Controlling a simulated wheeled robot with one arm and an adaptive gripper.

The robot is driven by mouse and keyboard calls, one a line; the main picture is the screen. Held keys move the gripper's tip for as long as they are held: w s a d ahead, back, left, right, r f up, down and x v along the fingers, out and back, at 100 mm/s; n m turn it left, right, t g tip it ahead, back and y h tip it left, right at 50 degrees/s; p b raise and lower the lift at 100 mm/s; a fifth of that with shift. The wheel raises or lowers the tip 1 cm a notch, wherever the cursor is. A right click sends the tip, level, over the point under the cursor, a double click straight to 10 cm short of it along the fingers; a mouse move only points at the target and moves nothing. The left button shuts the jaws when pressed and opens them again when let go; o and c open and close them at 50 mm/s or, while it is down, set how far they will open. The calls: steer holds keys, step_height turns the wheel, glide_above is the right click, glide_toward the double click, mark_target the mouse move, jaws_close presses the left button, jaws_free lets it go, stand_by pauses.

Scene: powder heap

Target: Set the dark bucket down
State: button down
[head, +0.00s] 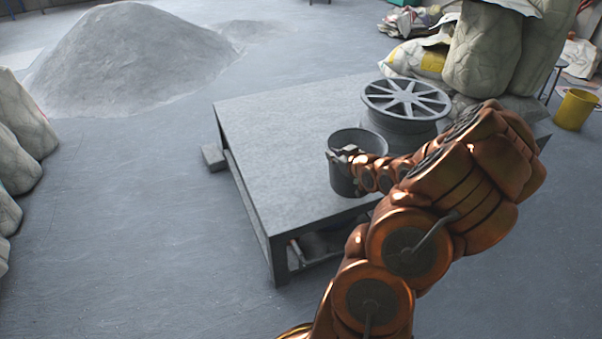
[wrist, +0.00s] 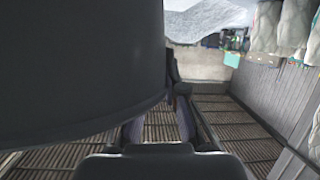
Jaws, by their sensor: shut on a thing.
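The dark bucket (head: 345,180) is upright at the right half of the grey table (head: 270,130), in front of the spoked wheel. I cannot tell whether its base touches the tabletop or hangs just above it. My gripper (head: 344,155) is shut on the bucket near its rim, and my arm reaches in from the right. In the wrist view the bucket (wrist: 80,70) fills the upper left, close to the camera, and hides much beyond it. My fingers (wrist: 160,122) show partly beside its lower edge.
A grey drum with a spoked wheel (head: 406,100) stands just behind the bucket on the table. The left part of the tabletop is bare. A powder heap (head: 135,60) lies on the floor at the back left. Stacked sacks (head: 483,50) and a yellow bucket (head: 575,109) are at the right.

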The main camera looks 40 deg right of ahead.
steer(key=w+a+f+b, duration=0.2)
steer(key=w+a+b, duration=0.1)
steer(key=w, duration=0.4)
steer(key=w+a+f+b, duration=0.3)
steer(key=w, duration=0.3)
steer(key=shift+w+a, duration=0.3)
steer(key=shift+w, duration=0.1)
steer(key=c, duration=1.2)
jaws_free()
steer(key=shift+f, duration=0.1)
steer(key=shift+c, duration=0.2)
